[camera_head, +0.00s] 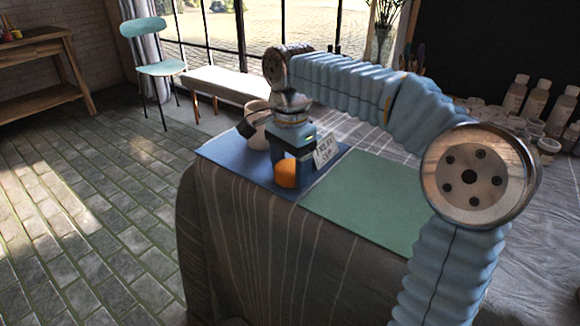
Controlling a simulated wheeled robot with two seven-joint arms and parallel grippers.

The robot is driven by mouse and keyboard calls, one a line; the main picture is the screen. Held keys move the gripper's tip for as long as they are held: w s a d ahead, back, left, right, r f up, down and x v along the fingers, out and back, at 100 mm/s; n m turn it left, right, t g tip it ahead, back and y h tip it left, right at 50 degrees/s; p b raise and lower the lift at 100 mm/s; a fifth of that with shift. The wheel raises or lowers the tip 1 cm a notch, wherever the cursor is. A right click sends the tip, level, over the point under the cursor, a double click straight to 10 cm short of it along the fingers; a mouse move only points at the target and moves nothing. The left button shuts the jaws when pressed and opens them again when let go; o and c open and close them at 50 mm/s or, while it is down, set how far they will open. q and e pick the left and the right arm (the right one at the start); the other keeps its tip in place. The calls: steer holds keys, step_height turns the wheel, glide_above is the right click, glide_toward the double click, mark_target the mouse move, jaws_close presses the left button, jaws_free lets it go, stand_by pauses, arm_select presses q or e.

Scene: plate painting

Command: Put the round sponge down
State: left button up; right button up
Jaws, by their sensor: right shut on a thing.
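The round sponge (285,176) is orange and shows low at my right gripper, over the blue mat (222,152) on the table. I cannot tell whether the sponge touches the mat. My left gripper is not in view.
A bare green mat (372,203) lies to the right. Several bottles and pots stand at the far right.

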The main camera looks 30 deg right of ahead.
mark_target(290, 166)
steer(key=o, duration=0.9)
steer(key=shift+f, duration=0.1)
steer(key=shift+o, duration=0.2)
step_height(290, 166, up, 12)
steer(key=p, duration=0.3)
